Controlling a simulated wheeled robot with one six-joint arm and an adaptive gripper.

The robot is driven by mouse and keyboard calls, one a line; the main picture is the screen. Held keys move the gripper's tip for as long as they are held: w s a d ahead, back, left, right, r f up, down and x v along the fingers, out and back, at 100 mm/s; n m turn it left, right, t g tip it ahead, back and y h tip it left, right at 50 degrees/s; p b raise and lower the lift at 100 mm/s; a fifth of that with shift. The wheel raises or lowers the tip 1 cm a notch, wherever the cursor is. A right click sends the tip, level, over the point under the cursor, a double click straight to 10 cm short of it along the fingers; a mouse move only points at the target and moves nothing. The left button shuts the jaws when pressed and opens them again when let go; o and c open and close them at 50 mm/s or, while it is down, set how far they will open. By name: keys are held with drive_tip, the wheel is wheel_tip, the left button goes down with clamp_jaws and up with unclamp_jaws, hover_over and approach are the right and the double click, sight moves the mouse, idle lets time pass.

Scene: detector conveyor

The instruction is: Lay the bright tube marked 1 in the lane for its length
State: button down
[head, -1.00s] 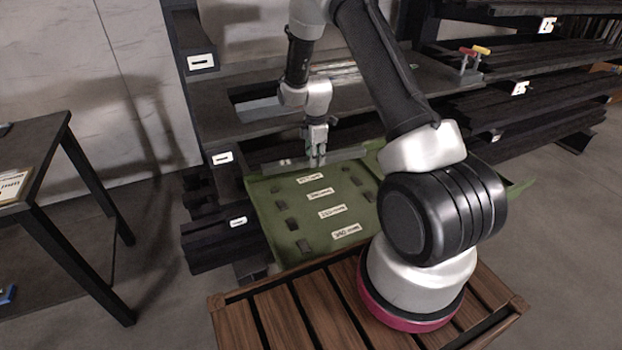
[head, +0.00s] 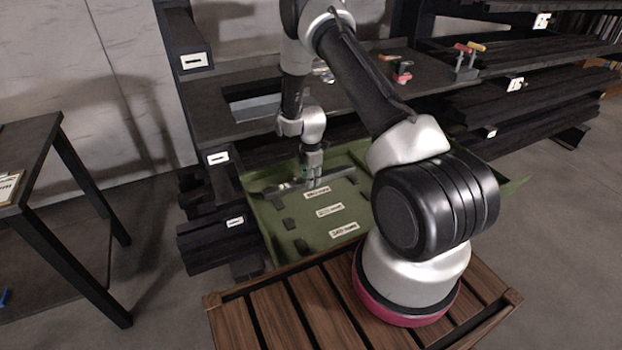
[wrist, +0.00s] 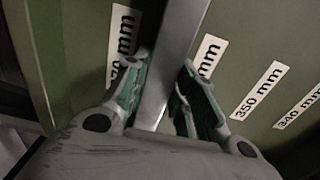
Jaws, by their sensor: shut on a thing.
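The bright tube is a straight grey metal bar (wrist: 168,60), seen running between my fingers in the wrist view. In the head view it lies crosswise over the far part of the green tray (head: 265,222). My gripper (head: 313,184) is shut on it near its middle, pointing down. In the wrist view the gripper (wrist: 160,100) has a finger on each side of the bar. The bar passes between two labels, the left one partly hidden by a finger. Labels 350 mm (wrist: 257,90) and 340 mm (wrist: 299,108) lie to the right. No mark 1 is readable. I cannot tell whether the bar touches the tray floor.
Dark blocks (head: 289,225) stand on the tray floor beside the labels. A dark bench (head: 215,122) with a rectangular opening lies behind the tray, and red-handled tools (head: 402,72) are on it. Racks of dark bars (head: 500,100) fill the right. A dark table (head: 30,135) stands left.

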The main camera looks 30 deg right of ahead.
drive_tip(key=c, duration=1.2)
unclamp_jaws()
drive_tip(key=shift+f, duration=0.1)
drive_tip(key=shift+o, duration=0.2)
drive_tip(key=s+r+m+t, duration=0.1)
drive_tip(key=s+r+m, duration=0.2)
drive_tip(key=r, duration=1.4)
drive_tip(key=s+r+m+t, duration=0.1)
drive_tip(key=s+r+m, duration=0.25)
drive_tip(key=r, duration=1.35)
drive_tip(key=s+a+r+m+t, duration=0.1)
drive_tip(key=s+r+m, duration=0.5)
drive_tip(key=s+r, duration=0.8)
drive_tip(key=s+m+t, duration=0.1)
drive_tip(key=s+m, duration=0.4)
drive_tip(key=s, duration=0.9)
drive_tip(key=shift+a+r, duration=0.2)
drive_tip(key=shift+m, duration=0.25)
